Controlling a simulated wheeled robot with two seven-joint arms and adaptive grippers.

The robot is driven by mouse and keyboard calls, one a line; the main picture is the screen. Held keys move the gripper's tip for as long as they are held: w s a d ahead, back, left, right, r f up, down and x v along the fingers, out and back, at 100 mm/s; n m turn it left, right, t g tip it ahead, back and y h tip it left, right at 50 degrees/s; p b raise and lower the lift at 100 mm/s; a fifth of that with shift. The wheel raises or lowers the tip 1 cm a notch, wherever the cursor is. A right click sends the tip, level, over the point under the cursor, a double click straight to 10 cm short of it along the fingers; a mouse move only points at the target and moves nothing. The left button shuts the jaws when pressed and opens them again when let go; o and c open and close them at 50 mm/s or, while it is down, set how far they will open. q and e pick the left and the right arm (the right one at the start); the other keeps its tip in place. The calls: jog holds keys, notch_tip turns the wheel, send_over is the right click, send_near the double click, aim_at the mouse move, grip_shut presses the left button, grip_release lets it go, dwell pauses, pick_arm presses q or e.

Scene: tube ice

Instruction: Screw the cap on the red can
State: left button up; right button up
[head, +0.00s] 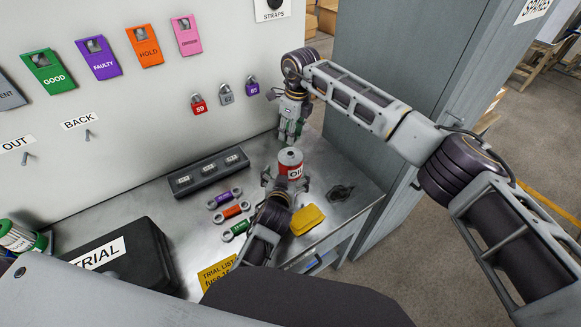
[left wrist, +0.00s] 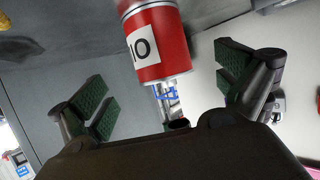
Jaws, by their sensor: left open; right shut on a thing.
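The red can (head: 290,172) with an OIL label stands upright on the metal bench, its pale top facing up. It also shows in the left wrist view (left wrist: 172,48), upside down. My left gripper (head: 286,184) is open, low at the near side of the can. In the left wrist view its fingers (left wrist: 165,90) are spread either side of the can, apart from it.
A yellow block (head: 307,219) lies in front, and a dark fitting (head: 341,192) lies right. A black case (head: 125,262) stands front left. A grey cabinet (head: 400,60) rises behind right.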

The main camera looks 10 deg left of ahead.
pick_arm(q)
jog(key=shift+x, duration=4.85)
jog(key=shift+c, duration=0.4)
jog(key=c, duration=1.4)
pick_arm(e)
send_over(290, 153)
jog(key=shift+d+f, duration=0.15)
jog(key=shift+f, duration=2.35)
jog(key=shift+f, duration=0.2)
jog(key=shift+f, duration=0.7)
jog(key=shift+f, duration=0.55)
pick_arm(q)
jog(key=c, duration=0.5)
jog(key=shift+c, duration=0.2)
pick_arm(e)
jog(key=shift+m, duration=0.3)
